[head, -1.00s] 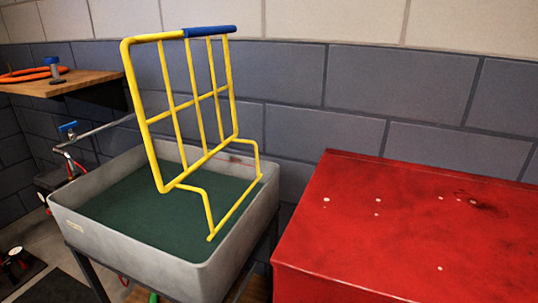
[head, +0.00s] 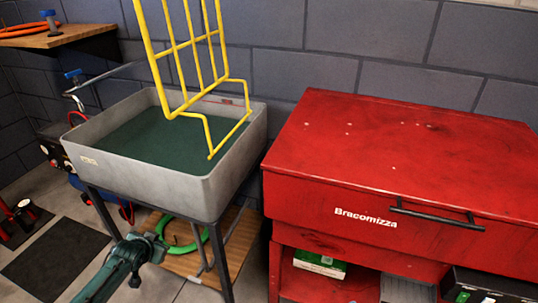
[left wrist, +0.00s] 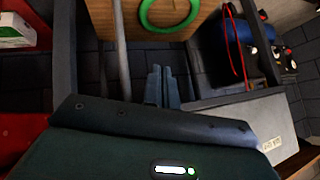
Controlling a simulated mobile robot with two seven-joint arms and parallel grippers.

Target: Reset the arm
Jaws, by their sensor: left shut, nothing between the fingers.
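My left arm comes in at the lower left of the head view, and my left gripper (head: 158,246) is low in front of the grey sink, near its stand. In the left wrist view my left gripper's two fingers (left wrist: 161,75) lie close together, shut, with nothing between them. My right arm and gripper are not in view.
The grey sink (head: 215,188) with a yellow wire rack (head: 176,60) stands above a wooden shelf (head: 186,262) with a green ring (head: 168,246). A red cabinet (head: 345,150) with a black handle (head: 437,214) stands at right.

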